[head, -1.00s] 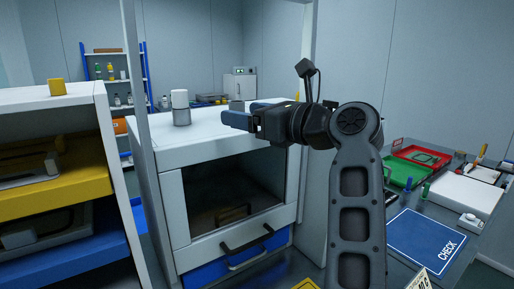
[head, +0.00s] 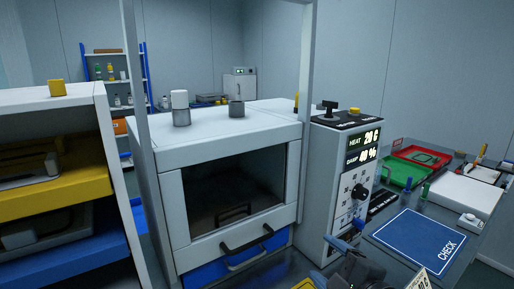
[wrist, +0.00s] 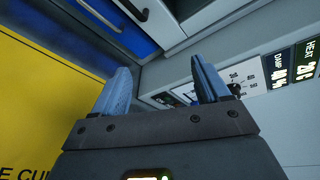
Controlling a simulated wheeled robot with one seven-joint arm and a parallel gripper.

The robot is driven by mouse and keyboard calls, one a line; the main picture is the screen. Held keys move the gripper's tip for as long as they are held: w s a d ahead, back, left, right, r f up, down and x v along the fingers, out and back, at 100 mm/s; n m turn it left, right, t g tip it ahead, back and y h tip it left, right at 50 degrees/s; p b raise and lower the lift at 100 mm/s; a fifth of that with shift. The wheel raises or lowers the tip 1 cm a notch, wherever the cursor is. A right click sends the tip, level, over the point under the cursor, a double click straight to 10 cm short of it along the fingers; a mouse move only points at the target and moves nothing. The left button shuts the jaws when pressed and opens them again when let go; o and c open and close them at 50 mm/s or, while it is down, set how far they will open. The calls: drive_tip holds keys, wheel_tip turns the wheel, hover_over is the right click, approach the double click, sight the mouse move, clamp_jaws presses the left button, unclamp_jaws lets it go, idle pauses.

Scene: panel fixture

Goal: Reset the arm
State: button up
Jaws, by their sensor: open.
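My gripper (wrist: 162,88) shows in the wrist view with its two blue fingers apart and nothing between them. In the head view my gripper (head: 342,247) is low at the bottom edge, in front of the control panel (head: 347,190). The panel carries lit HEAT and DAMP displays, a black knob and small buttons. The panel also shows at the right of the wrist view (wrist: 255,85). Most of my arm is out of the head view.
A white cabinet with a dark window (head: 235,190) stands left of the panel, above a blue drawer (head: 235,262). A yellow sheet (wrist: 45,100) fills the wrist view's left. A blue CHECK mat (head: 418,240), a red tray (head: 422,155) and a green tray (head: 403,173) lie right.

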drive_tip(key=s+d+f+n+h, duration=0.1)
drive_tip(key=s+d+f+n, duration=0.2)
drive_tip(key=s, duration=0.5)
drive_tip(key=s+d+f+n+h, duration=0.2)
drive_tip(key=s+d+f+n, duration=0.1)
drive_tip(key=s, duration=0.4)
drive_tip(key=s+d+f+n+h, duration=0.1)
drive_tip(key=s+d+f+n, duration=0.2)
drive_tip(key=s, duration=0.5)
drive_tip(key=s+r+n, duration=0.3)
drive_tip(key=s+n, duration=0.2)
drive_tip(key=s, duration=0.5)
drive_tip(key=s+a+r+n+h, duration=0.1)
drive_tip(key=s+r+n, duration=0.3)
drive_tip(key=s, duration=0.6)
drive_tip(key=shift+s+a+r+n+h, duration=0.2)
drive_tip(key=shift+a+r+n+h, duration=0.1)
drive_tip(key=shift+n, duration=0.4)
